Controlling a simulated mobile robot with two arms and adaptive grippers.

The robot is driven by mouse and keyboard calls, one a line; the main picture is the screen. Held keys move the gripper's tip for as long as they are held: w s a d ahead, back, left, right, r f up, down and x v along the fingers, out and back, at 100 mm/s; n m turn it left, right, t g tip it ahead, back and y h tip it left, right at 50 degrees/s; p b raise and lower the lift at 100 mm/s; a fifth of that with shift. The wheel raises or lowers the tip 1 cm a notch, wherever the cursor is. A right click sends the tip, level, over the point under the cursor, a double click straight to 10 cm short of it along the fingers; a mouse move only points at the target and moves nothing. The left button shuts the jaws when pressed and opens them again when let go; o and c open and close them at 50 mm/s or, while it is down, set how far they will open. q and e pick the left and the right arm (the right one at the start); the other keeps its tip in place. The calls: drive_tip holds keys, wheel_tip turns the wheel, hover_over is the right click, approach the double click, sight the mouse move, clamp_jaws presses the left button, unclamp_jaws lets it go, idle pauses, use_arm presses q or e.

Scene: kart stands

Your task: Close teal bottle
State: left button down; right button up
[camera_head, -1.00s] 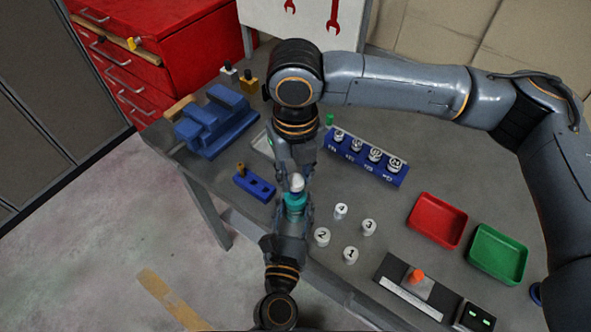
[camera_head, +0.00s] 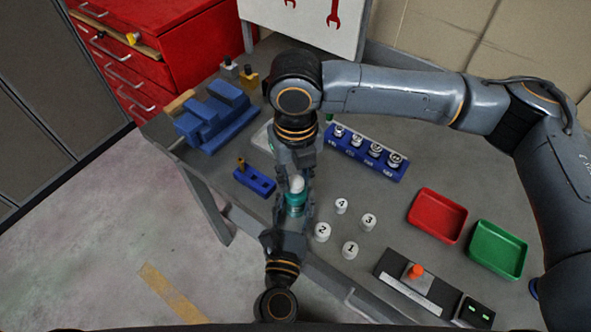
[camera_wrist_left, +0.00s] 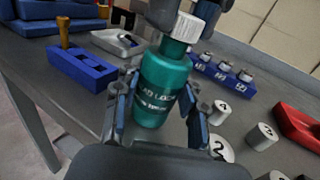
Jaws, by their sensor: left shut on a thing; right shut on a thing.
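The teal bottle (camera_head: 295,204) stands upright at the table's front edge; it also shows in the left wrist view (camera_wrist_left: 160,92). My left gripper (camera_head: 294,212) comes from below and is shut around the bottle's body, a finger on each side. A white cap (camera_head: 297,184) is at the bottle's top; in the left wrist view the cap (camera_wrist_left: 188,27) covers the neck. My right gripper (camera_head: 298,178) comes from above and is shut on the cap.
White numbered cylinders (camera_head: 350,250) stand right of the bottle. A blue holder (camera_head: 254,181) is left of it, and a blue rack with metal weights (camera_head: 366,160) behind. A red tray (camera_head: 437,216) and green tray (camera_head: 497,252) lie further right. A blue vise (camera_head: 215,120) is at the back left.

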drive_tip(key=shift+f, duration=0.6)
idle(0.5)
